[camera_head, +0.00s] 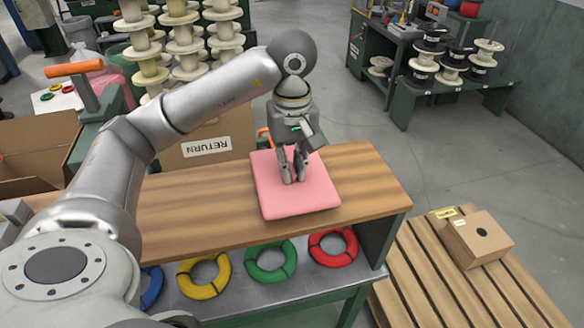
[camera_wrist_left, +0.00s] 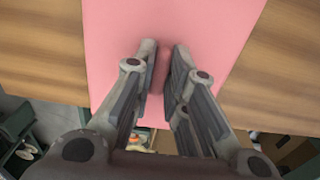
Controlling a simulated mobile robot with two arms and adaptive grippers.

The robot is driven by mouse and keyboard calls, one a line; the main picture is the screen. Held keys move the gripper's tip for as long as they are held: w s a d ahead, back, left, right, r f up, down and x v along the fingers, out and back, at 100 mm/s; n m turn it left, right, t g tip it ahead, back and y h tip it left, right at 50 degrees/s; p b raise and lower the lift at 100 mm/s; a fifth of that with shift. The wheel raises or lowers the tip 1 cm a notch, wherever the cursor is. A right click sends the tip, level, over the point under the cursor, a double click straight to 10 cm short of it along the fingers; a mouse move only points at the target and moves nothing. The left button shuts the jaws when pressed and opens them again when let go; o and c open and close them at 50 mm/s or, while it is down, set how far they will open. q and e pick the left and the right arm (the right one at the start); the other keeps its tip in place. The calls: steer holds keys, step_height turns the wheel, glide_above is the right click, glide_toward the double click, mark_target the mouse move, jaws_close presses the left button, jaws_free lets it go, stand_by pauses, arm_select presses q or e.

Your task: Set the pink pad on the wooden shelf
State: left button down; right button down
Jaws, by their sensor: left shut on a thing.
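The pink pad (camera_head: 300,200) is a flat square lying level on, or very close above, the wooden shelf (camera_head: 190,215), near its right end; I cannot tell for sure if it touches. My left gripper (camera_head: 292,178) points down at the pad's middle. In the left wrist view, the gripper (camera_wrist_left: 162,65) has its fingers shut on a raised pink ridge of the pad (camera_wrist_left: 200,30), and bare wood shows on both sides. My right gripper is not in view.
Below the shelf, blue, yellow (camera_head: 204,276), green (camera_head: 271,262) and red (camera_head: 333,247) rings lie on a metal tier. A cardboard box marked RETURN (camera_head: 206,146) stands behind. A pallet (camera_head: 420,275) with a small carton (camera_head: 477,240) is at right. Stacked spools (camera_head: 185,40) stand at the back.

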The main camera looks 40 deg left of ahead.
mark_target(292, 170)
arm_select(q)
steer(key=shift+w+a+f+p, duration=0.15)
steer(key=shift+f+p, duration=0.2)
steer(key=shift+f, duration=0.55)
steer(key=c, duration=1.5)
jaws_free()
steer(key=shift+o, duration=0.2)
step_height(292, 170, up, 12)
